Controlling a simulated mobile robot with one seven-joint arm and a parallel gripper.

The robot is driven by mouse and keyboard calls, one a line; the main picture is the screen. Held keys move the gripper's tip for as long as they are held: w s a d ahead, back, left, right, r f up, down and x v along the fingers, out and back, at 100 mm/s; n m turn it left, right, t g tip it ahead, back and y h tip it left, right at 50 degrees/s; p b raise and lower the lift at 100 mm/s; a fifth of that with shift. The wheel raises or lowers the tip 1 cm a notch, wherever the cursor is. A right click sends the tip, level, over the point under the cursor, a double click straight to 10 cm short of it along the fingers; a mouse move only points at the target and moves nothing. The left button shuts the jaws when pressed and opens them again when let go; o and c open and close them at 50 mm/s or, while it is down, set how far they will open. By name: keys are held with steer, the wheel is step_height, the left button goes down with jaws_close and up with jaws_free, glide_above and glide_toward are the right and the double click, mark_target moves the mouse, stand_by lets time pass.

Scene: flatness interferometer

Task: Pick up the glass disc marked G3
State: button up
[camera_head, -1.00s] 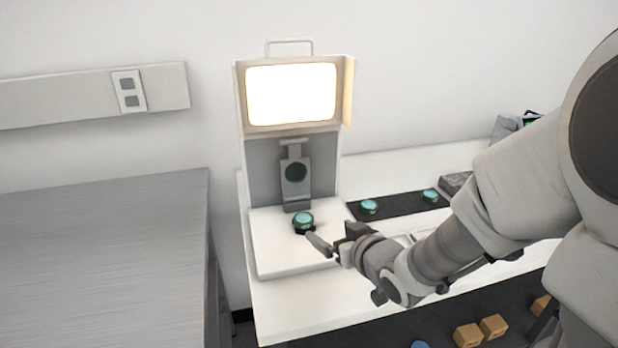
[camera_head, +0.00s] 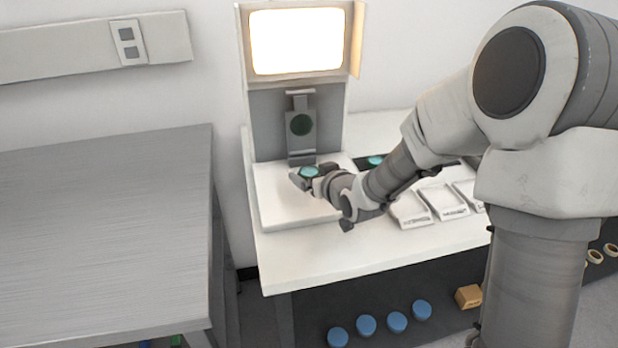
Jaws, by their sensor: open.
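A teal glass disc (camera_head: 309,171) lies on the white base of the interferometer (camera_head: 272,205), below its upright holder (camera_head: 301,125). Any mark on it is too small to read. My gripper (camera_head: 312,175) is open at this disc, with a finger at its left front and another at its right. I cannot tell whether the fingers touch it. A second teal disc (camera_head: 375,160) lies on a dark strip behind my arm. Its mark is not readable either. My arm covers most of the strip to the right.
The interferometer's lit screen (camera_head: 296,41) stands above the base. White trays with labels (camera_head: 411,210) lie on the white table (camera_head: 330,262) right of my gripper. Blue round pieces (camera_head: 366,325) and a tan box (camera_head: 468,297) are below. A bare metal bench (camera_head: 100,240) stands left.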

steer(key=shift+w+a+f, duration=0.15)
steer(key=shift+w+a, duration=0.05)
steer(key=shift+w, duration=0.15)
steer(key=c, duration=1.5)
